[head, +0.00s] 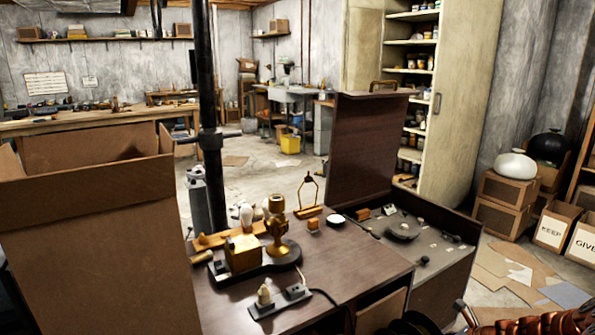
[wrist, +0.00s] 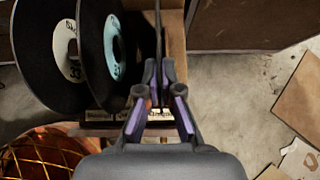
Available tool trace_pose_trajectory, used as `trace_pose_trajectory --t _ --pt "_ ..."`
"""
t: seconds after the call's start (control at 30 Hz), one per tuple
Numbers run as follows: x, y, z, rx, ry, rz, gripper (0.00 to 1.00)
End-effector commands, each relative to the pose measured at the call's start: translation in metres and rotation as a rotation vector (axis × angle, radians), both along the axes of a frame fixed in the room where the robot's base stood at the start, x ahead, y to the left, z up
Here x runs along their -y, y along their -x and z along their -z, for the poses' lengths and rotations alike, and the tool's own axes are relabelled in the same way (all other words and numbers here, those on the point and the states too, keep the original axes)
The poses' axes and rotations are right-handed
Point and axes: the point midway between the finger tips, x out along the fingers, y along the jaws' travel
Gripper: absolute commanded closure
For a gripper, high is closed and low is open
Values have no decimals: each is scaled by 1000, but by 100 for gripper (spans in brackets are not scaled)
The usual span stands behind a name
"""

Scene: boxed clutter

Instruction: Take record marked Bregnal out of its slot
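The wrist view looks down on records standing in a light wooden rack (wrist: 173,14). A black record with a cream label reading "33" (wrist: 42,50) stands at the far left. Beside it is a black record with a pale blue label (wrist: 101,50). A third record (wrist: 158,25) shows almost edge-on as a thin dark line. The name Bregnal cannot be read on any of them. My gripper (wrist: 158,74) is over the edge-on record, one fingertip on each side. The tips are close together, but whether they touch the record is unclear. The head view does not show the gripper.
An amber patterned object (wrist: 40,155) lies left of my gripper. A dark wooden panel (wrist: 245,22) stands beyond the rack. In the head view, a wooden bench (head: 345,262) carries a brass lamp part (head: 277,225). A large cardboard box (head: 95,250) is at left.

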Motion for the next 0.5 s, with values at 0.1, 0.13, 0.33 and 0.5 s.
trace_pose_trajectory --t 0.1,0.13,0.33,0.5 --pt "0 0 0 0 0 0 100" --pt "0 0 0 0 0 0 100" --pt "0 0 -1 0 0 0 100" --pt "0 0 -6 0 0 0 100"
